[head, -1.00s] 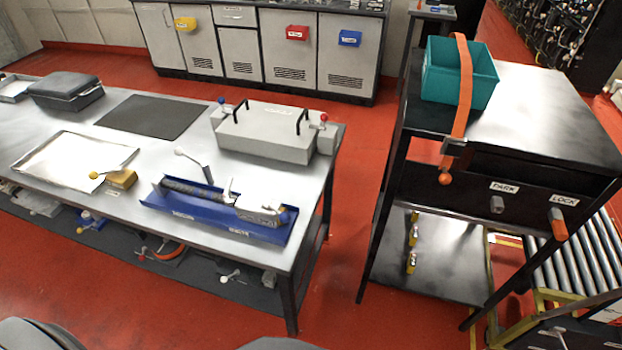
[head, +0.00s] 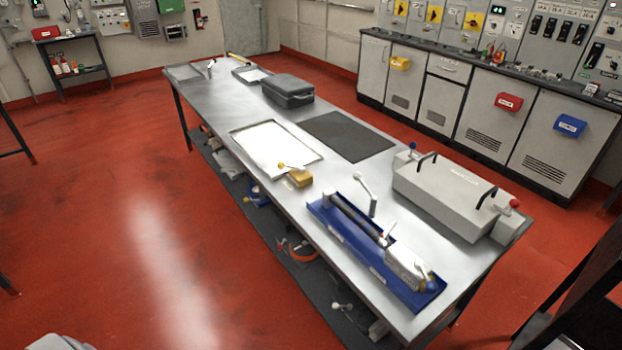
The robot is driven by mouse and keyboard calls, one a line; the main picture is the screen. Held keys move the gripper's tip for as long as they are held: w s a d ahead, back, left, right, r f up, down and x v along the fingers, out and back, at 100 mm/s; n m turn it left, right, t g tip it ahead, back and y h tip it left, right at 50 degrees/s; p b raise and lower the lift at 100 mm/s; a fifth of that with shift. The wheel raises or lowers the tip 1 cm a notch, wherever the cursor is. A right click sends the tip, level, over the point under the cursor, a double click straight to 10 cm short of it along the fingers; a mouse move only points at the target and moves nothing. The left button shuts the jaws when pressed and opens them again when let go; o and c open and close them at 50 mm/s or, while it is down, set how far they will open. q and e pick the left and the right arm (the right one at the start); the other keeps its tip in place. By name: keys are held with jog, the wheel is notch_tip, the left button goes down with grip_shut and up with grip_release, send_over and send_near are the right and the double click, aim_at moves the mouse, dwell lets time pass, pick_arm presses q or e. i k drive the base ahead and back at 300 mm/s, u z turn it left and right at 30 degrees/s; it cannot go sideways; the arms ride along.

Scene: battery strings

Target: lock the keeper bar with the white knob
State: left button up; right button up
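A short grey bar with a white knob (head: 358,177) stands tilted on the steel table, just behind the blue tray (head: 330,226). Its lower end is close to the tray's back edge; I cannot tell whether they are joined. The blue tray holds a dark rod (head: 355,219) and a light grey clamp-like block (head: 407,268). Another pale knob (head: 335,306) shows on the shelf under the table. I cannot tell from this distance whether any bar is locked. Neither of my grippers is in view.
The steel table (head: 222,105) also carries a grey box with black handles (head: 440,190), a dark mat (head: 350,137), a white-lined tray (head: 275,145), a yellow block (head: 300,178) and a dark case (head: 288,90). A black stand (head: 590,285) is at right. Red floor (head: 110,220) is clear at left.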

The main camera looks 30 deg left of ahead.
aim_at(356, 176)
jog(key=u, duration=2.05)
jog(key=i, duration=2.3)
jog(key=z, duration=3)
jog(key=i, duration=0.1)
jog(key=z, duration=0.5)
